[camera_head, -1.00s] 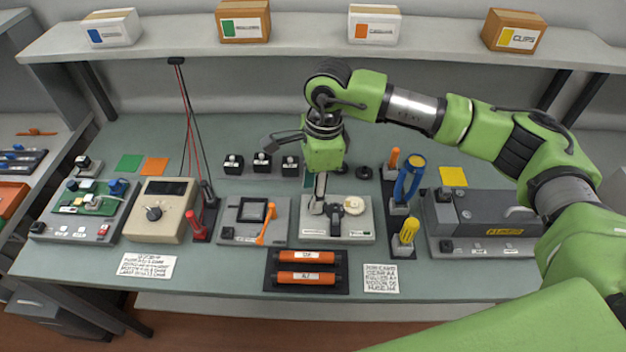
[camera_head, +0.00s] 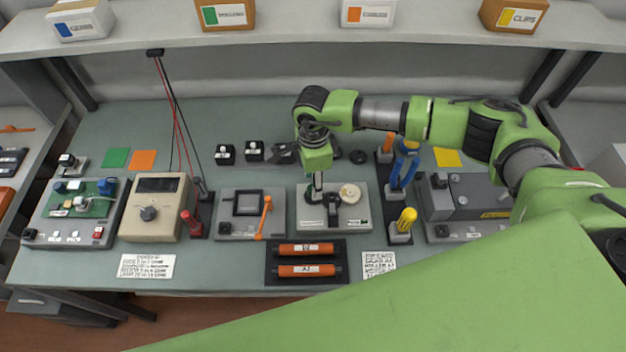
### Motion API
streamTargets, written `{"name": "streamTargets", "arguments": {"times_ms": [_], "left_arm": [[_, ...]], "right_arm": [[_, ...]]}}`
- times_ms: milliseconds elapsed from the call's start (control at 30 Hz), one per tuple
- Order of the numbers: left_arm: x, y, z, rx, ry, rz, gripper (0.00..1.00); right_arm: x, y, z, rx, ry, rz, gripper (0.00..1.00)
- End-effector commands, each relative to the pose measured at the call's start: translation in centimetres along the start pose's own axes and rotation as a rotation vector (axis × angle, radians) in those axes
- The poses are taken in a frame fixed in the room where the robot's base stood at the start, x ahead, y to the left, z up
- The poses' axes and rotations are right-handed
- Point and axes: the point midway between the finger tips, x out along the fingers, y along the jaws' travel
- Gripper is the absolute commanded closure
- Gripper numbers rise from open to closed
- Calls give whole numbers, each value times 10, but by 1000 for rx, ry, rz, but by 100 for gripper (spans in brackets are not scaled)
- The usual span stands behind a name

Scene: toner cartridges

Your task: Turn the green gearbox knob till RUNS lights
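The gearbox is probably the light grey unit (camera_head: 345,218) at the middle of the bench, with a round cream disc (camera_head: 350,193) and a dark upright part (camera_head: 332,207) on top. My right gripper (camera_head: 316,196) points down over its left side. A dark green patch (camera_head: 309,196) beside the fingertips may be the green knob, mostly covered by the gripper. The fingers are too small and overlapped to show whether they are open or touching it. I cannot make out a lit RUNS lamp. My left gripper is out of view.
Left of the unit stand a grey panel with an orange lever (camera_head: 265,217) and a beige meter (camera_head: 157,207). Yellow (camera_head: 403,222) and blue-handled tools stand close on its right. Two orange cartridges (camera_head: 306,270) lie in front. A shelf (camera_head: 290,38) with boxes runs behind.

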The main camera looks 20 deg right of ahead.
Motion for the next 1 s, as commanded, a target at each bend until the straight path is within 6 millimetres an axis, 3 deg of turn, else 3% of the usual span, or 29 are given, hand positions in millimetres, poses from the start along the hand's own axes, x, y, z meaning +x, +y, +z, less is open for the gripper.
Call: {"name": "streamTargets", "arguments": {"times_ms": [100, 200, 533, 567, 700, 1000], "left_arm": [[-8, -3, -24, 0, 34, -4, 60], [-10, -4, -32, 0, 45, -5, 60], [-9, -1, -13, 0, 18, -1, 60], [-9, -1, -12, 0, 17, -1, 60], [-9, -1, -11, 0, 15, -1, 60], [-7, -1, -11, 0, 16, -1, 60]], "right_arm": [[14, 0, 0, 1, -1, 2, 59], [22, 0, 1, 0, -1, 1, 59], [28, 0, 0, 0, -1, -1, 59], [28, 0, 0, 0, -1, -1, 61], [28, 0, 0, 0, -1, -1, 97], [28, 0, 0, 14, -1, -1, 97]]}}
